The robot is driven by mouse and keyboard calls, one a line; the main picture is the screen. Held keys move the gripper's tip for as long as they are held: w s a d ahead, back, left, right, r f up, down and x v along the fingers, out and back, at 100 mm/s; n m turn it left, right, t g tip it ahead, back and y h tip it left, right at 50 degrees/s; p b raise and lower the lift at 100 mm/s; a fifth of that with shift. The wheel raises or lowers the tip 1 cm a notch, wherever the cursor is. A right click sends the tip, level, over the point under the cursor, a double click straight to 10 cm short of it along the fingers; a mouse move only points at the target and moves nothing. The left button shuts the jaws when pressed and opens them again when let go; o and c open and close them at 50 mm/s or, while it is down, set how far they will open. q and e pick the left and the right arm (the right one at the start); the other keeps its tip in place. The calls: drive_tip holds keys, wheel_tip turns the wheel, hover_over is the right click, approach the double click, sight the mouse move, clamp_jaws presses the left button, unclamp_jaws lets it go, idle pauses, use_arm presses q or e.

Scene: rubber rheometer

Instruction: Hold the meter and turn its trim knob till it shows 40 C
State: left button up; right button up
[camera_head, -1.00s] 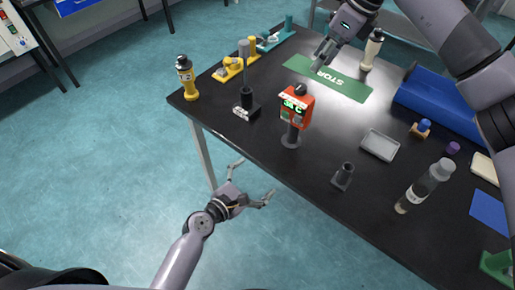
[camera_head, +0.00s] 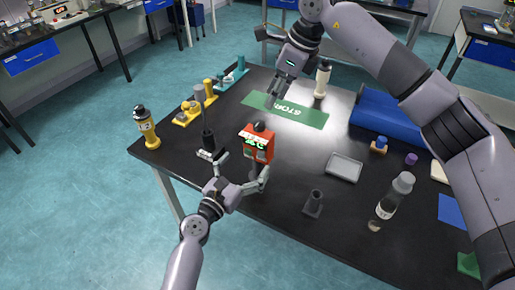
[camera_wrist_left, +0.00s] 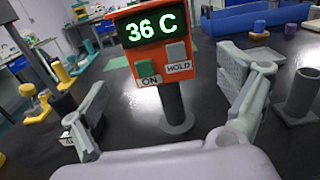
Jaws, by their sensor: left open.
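The meter (camera_head: 257,146) is a red-orange box upright on a dark post, with a black knob (camera_head: 263,127) on top. In the left wrist view its display (camera_wrist_left: 152,28) reads 36 C, above a green ON button (camera_wrist_left: 148,73) and a grey HOLD button (camera_wrist_left: 177,53). The knob is outside that view. My left gripper (camera_head: 238,165) is open just in front of the meter, its fingers spread to either side of the post (camera_wrist_left: 173,103) and apart from it. My right gripper (camera_head: 280,92) is over the green mat, away from the meter; its finger gap is unclear.
The green mat (camera_head: 308,117) lies behind the meter. A dark holder (camera_head: 207,140) stands left of it, near my left finger. A grey tray (camera_head: 344,168), a small dark cup (camera_head: 313,203) and a bottle (camera_head: 391,203) are to the right. A yellow figure-like bottle (camera_head: 146,128) stands at the left edge.

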sight(255, 152)
use_arm(q)
drive_tip(key=x, duration=0.7)
drive_tip(key=shift+w+d, duration=0.15)
drive_tip(key=shift+w, duration=0.2)
drive_tip(key=shift+c, duration=0.5)
drive_tip(key=c, duration=1.3)
use_arm(e)
drive_tip(key=shift+o, duration=1.5)
drive_tip(key=shift+s, duration=0.15)
drive_tip(key=shift+o, duration=0.3)
drive_tip(key=m, duration=0.1)
drive_tip(key=s+a+m+t+h, duration=0.1)
drive_tip(key=m, duration=0.3)
drive_tip(key=shift+s+a+r, duration=0.15)
drive_tip(key=shift+s+r, duration=0.15)
drive_tip(key=shift+r, duration=0.1)
drive_tip(key=w+f+m, duration=0.1)
drive_tip(key=f+m, duration=0.1)
drive_tip(key=f, duration=0.1)
drive_tip(key=a+f+m+t+h, duration=0.1)
drive_tip(key=f, duration=0.2)
drive_tip(key=w+a+f+m, duration=0.1)
drive_tip(key=f+m, duration=0.1)
drive_tip(key=f, duration=0.2)
drive_tip(key=shift+w+a+m+t+h, duration=0.15)
drive_tip(key=shift+w+m+t+h, duration=0.15)
drive_tip(key=shift+t, duration=0.1)
drive_tip(key=shift+c, duration=0.2)
clamp_jaws()
